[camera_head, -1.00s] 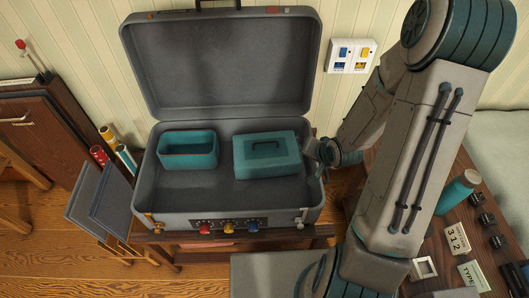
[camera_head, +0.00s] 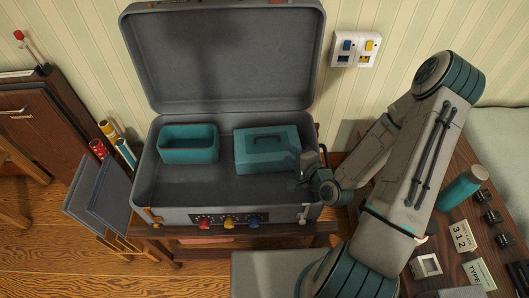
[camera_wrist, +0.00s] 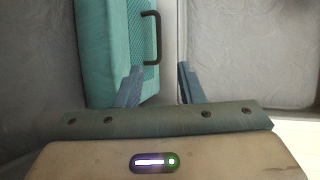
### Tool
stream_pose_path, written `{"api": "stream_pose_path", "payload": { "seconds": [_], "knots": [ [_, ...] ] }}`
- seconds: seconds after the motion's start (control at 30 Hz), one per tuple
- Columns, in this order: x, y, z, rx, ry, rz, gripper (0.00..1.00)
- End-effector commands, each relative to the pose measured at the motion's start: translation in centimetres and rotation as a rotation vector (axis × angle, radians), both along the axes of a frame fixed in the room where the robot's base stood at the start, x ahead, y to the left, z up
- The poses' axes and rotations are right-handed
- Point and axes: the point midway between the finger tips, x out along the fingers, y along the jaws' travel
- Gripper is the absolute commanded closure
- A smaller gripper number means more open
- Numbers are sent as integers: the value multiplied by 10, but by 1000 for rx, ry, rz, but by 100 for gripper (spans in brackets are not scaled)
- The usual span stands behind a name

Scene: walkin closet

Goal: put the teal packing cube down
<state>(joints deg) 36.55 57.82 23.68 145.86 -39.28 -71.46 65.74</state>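The teal packing cube (camera_head: 262,148) is a flat closed box with a dark handle on top. It lies in the right half of the open grey suitcase (camera_head: 170,198). In the wrist view the cube (camera_wrist: 105,45) is at the left, its handle near its right edge. My gripper (camera_head: 298,178) is low at the cube's front right corner. In the wrist view my gripper (camera_wrist: 160,84) has its fingers apart with nothing between the tips. The left finger overlaps the cube's near edge; I cannot tell if it touches. The right finger is clear of the cube.
An open teal bin (camera_head: 188,146) stands in the suitcase's left half. The suitcase lid (camera_head: 222,60) stands upright behind. The suitcase floor in front is clear. A side table at the right holds a teal bottle (camera_head: 461,188) and small items.

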Motion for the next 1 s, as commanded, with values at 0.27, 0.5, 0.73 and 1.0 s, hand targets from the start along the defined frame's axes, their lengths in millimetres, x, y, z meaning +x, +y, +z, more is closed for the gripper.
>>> {"api": "stream_pose_path", "payload": {
  "seconds": [0.27, 0.5, 0.73, 1.0],
  "knots": [
    [17, 10, -12, -3, -4, 2, 66],
    [29, 16, -17, -4, -3, 2, 66],
    [39, 21, -21, -4, -4, 0, 66],
    [49, 25, -24, 0, -6, 3, 66]
  ]
}}
